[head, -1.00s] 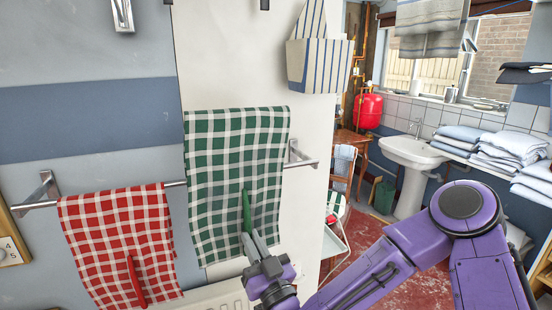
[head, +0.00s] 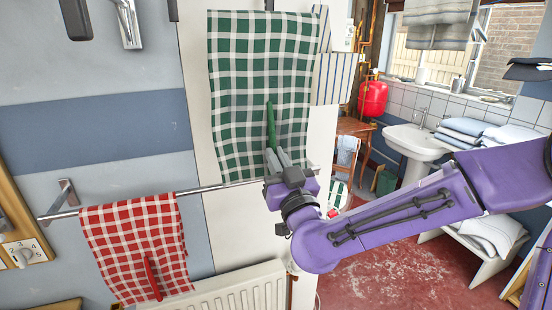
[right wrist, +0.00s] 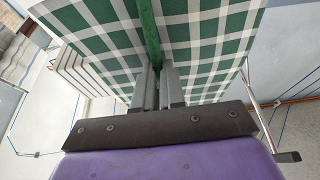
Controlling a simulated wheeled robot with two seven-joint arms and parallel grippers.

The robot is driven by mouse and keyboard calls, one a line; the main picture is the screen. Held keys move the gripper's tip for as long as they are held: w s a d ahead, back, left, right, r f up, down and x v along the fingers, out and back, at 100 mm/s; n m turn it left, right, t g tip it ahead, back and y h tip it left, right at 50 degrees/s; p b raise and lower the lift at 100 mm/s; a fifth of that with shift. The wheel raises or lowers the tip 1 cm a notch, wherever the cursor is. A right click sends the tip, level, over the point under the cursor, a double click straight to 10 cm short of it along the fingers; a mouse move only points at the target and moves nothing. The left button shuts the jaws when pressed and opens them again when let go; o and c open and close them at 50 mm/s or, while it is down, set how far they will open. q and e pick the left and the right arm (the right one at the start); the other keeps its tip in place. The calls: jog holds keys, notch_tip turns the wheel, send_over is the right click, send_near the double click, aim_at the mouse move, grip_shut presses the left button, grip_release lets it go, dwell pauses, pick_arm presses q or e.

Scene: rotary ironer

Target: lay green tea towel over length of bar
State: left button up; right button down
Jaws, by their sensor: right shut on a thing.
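The green and white checked tea towel (head: 240,90) hangs spread out in the head view, high against the wall. Its lower edge is at about the height of the metal bar (head: 205,188) and overlaps it in the picture; I cannot tell the gap in depth. My right gripper (head: 274,154) is shut on the green strip (head: 270,122) on the towel's face. In the right wrist view, the fingers (right wrist: 158,85) close on that strip (right wrist: 149,35), with the checked cloth behind. The bar's right end is hidden behind my gripper. My left gripper is not in view.
A red checked towel (head: 135,245) hangs on the bar's left part, with a red strip on it. A white radiator (head: 235,290) is below. A blue-striped cloth (head: 332,78) hangs behind the green towel's right edge. The bar between the towels looks clear.

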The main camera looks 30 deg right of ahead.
jog(key=w, duration=0.6)
notch_tip(320, 180, down, 38)
jog(key=b, duration=3.5)
jog(key=shift+s+d, duration=0.15)
jog(key=shift+d, duration=0.1)
jog(key=shift+f+b, duration=0.3)
jog(key=shift+b, duration=0.05)
jog(key=c, duration=1.6)
grip_release()
jog(key=shift+c, duration=0.2)
jog(key=o, duration=0.5)
